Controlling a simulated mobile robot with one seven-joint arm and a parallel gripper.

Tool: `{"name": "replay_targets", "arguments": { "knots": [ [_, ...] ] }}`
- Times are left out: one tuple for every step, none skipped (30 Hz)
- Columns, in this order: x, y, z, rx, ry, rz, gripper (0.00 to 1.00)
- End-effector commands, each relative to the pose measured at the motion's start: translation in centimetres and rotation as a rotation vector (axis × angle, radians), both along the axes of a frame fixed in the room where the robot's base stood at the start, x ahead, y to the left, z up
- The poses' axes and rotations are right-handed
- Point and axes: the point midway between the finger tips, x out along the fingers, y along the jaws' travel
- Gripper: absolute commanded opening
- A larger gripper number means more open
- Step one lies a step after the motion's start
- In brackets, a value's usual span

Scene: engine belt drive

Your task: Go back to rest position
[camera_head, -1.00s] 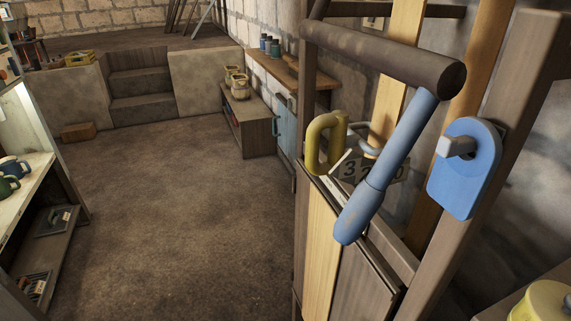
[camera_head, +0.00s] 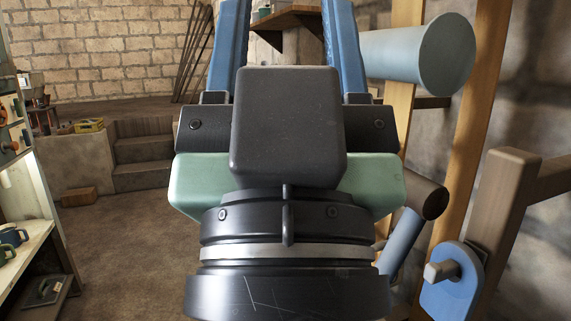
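My gripper (camera_head: 287,45) fills the middle of the view, pointing away from me. Its two blue fingers stand wide apart and run out of the top edge, so their tips are hidden. I see nothing held between the visible parts of the fingers, only background. The dark wrist and palm block much of the scene behind.
A wooden frame on the right carries a light blue cylinder (camera_head: 420,55), a brown roller (camera_head: 430,200) and a blue plate (camera_head: 453,284). At left stand a shelf (camera_head: 32,238) with mugs and some stone steps (camera_head: 143,162). Floor shows between them.

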Motion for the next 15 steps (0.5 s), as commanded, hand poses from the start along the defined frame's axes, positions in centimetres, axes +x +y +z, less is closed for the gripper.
{"name": "replay_targets", "arguments": {
  "knots": [
    [0.0, 0.0, 3.7, 0.000, 0.000, 0.000, 0.51],
    [0.0, 0.0, 4.6, -0.001, 0.001, 0.001, 0.51],
    [0.0, 0.1, 5.8, -0.001, 0.002, 0.001, 0.51],
    [0.1, 0.1, 6.8, -0.001, 0.003, 0.001, 0.51],
    [0.1, 0.1, 7.7, -0.001, 0.003, 0.001, 0.51],
    [0.1, 0.1, 8.8, -0.001, 0.004, 0.001, 0.51],
    [0.1, 0.1, 9.6, -0.001, 0.004, 0.001, 0.51],
    [0.1, 0.1, 10.3, -0.001, 0.005, 0.001, 0.51],
    [0.1, 0.1, 11.1, -0.001, 0.005, 0.001, 0.51],
    [0.2, 0.1, 11.7, -0.001, 0.006, 0.001, 0.51],
    [0.2, 0.1, 12.2, -0.001, 0.006, 0.001, 0.51],
    [0.2, 0.1, 12.7, -0.001, 0.006, 0.001, 0.51],
    [0.2, 0.1, 13.0, -0.001, 0.006, 0.001, 0.51],
    [0.2, 0.1, 13.3, -0.001, 0.007, 0.001, 0.51],
    [0.2, 0.1, 13.5, -0.001, 0.007, 0.001, 0.51]
  ]
}}
